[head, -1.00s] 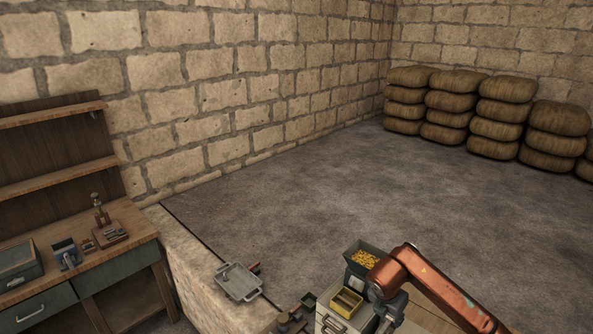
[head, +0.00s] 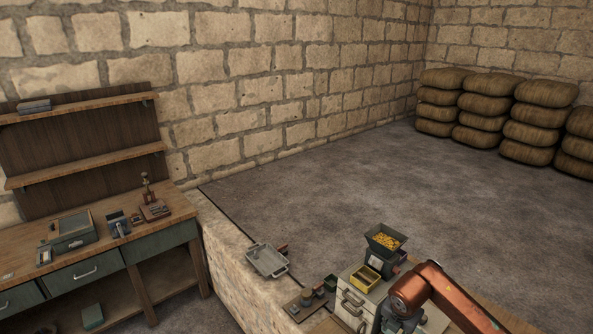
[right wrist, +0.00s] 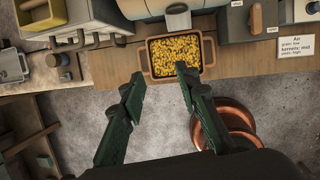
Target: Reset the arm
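My right arm (head: 450,297) comes in from the lower right of the head view, orange and bent at a grey joint. Its gripper is hidden or out of frame there. In the right wrist view my right gripper (right wrist: 158,84) shows two dark green fingers spread apart with nothing between them. Its tips point toward a wooden-rimmed tray (right wrist: 149,63) of yellow kernels on a wooden bench edge; the tips look close to the tray's near rim, and I cannot tell whether they touch. My left gripper is not in view.
A metal tray (head: 267,261) lies on the stone ledge (head: 228,250). A workbench (head: 180,208) stands left. The floor (head: 330,190) behind is open.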

